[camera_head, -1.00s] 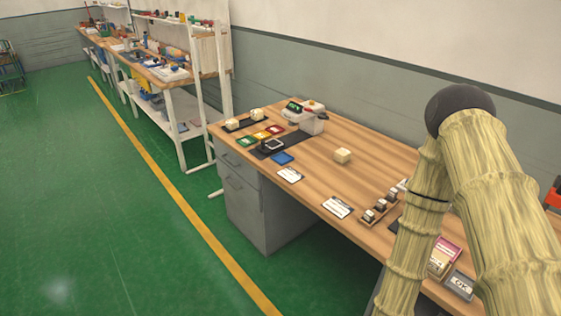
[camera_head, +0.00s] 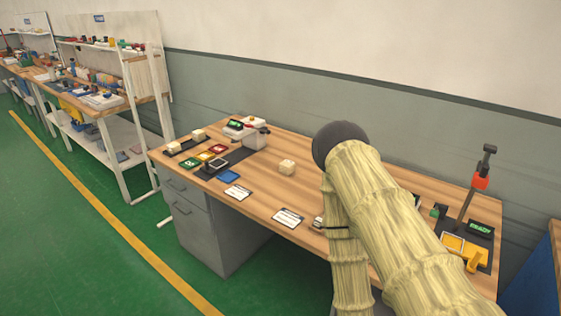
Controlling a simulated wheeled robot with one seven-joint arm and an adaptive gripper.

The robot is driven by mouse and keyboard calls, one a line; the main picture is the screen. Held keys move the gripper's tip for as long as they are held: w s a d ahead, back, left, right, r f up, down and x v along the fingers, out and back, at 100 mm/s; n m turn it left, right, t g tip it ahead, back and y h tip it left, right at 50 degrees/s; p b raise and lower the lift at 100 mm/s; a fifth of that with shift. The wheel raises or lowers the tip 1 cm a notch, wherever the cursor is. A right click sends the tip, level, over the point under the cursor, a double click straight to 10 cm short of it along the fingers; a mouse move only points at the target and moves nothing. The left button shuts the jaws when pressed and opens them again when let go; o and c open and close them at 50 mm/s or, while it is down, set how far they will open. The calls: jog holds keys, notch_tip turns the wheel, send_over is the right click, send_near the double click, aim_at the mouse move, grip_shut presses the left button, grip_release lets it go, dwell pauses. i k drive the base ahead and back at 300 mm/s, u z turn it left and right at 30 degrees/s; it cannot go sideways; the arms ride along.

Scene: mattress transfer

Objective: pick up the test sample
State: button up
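A small cream block (camera_head: 287,167) sits alone on the wooden desk (camera_head: 262,192), right of the white machine. Two more cream blocks, one at the left end (camera_head: 172,147) and one at the right (camera_head: 198,134) of a dark strip, are at the desk's far left. No label marks any of them as the test sample, so I cannot tell which it is. My own arm, pale and bamboo-patterned with a dark round joint, covers the desk's right-middle part. My gripper is not in view.
A white machine (camera_head: 247,131) with a green display stands at the back left. Coloured tiles and white cards (camera_head: 288,217) lie near the front edge. Green floor (camera_head: 70,225) is clear.

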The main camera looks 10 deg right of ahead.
aim_at(286, 167)
jog(key=z, duration=0.1)
jog(key=k, duration=0.45)
jog(key=u, duration=0.7)
jog(key=i, duration=1.35)
jog(key=z, duration=0.6)
